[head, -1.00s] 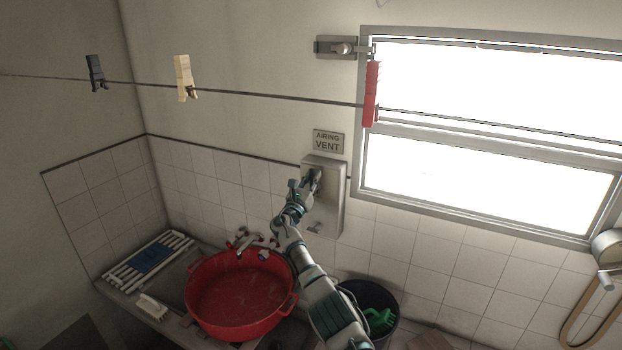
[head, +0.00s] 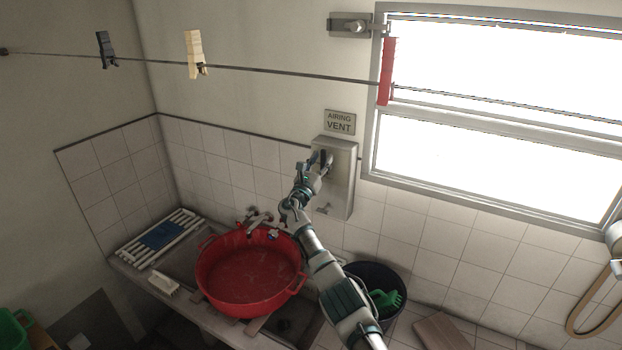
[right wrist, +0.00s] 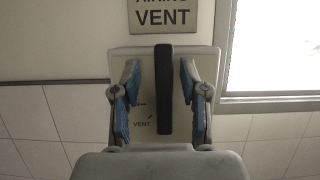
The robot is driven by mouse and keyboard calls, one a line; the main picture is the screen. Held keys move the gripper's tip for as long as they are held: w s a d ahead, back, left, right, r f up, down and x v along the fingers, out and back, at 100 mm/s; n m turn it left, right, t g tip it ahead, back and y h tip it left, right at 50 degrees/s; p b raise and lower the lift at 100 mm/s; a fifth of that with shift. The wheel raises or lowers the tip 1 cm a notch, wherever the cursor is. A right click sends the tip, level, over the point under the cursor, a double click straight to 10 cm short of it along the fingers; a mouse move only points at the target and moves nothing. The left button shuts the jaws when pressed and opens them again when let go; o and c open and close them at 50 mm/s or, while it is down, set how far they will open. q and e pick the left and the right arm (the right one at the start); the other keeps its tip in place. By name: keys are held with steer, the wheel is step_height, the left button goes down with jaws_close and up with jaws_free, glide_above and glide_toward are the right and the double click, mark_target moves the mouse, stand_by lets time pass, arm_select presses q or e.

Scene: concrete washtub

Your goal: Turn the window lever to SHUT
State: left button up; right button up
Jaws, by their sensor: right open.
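The lever is a long dark bar (right wrist: 163,90) standing upright on a grey wall box (right wrist: 206,62) in the right wrist view. Printed "VENT" shows low on the box face, left of the bar. My right gripper (right wrist: 159,80) is open, with one blue-padded finger on each side of the bar and a gap on both sides. In the head view, the box (head: 343,190) hangs under an "AIRING VENT" sign (head: 340,122), and my right gripper (head: 321,162) is at its upper front, partly hiding the lever. No "SHUT" mark is readable. My left gripper is out of view.
A bright window (head: 480,90) is right of the box, with a latch (head: 350,26) at its upper left. A clothesline with pegs crosses in front of the wall. Below are a red tub (head: 250,275), a tap (head: 258,218) and a dark bucket (head: 375,275).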

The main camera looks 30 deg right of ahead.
steer(key=v, duration=1)
steer(key=shift+a+f, duration=0.35)
steer(key=shift+f, duration=0.05)
